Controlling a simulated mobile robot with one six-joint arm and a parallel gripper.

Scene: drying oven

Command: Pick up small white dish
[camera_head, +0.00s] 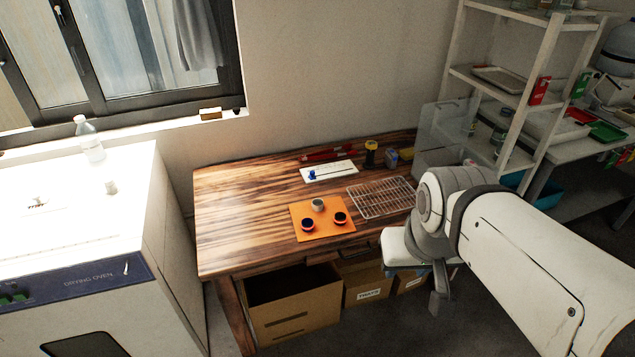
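A small white dish (318,204) sits near the back middle of an orange mat (321,232) on the wooden table. It looks pale grey-white, with a darker inside. Two dark round pieces with orange rims, one at the left (308,225) and one at the right (340,218), stand on the mat in front of it. My gripper (437,303) hangs beyond the table's front right edge, low and well to the right of the dish, apart from it. My arm hides part of it, and I cannot tell how its fingers stand.
A wire rack (381,198) lies right of the mat. A white tray with a blue item (330,172), a red tool (328,154) and a yellow-black container (371,155) are behind. The drying oven (75,235) is left; open boxes (293,307) sit below. The table's left is clear.

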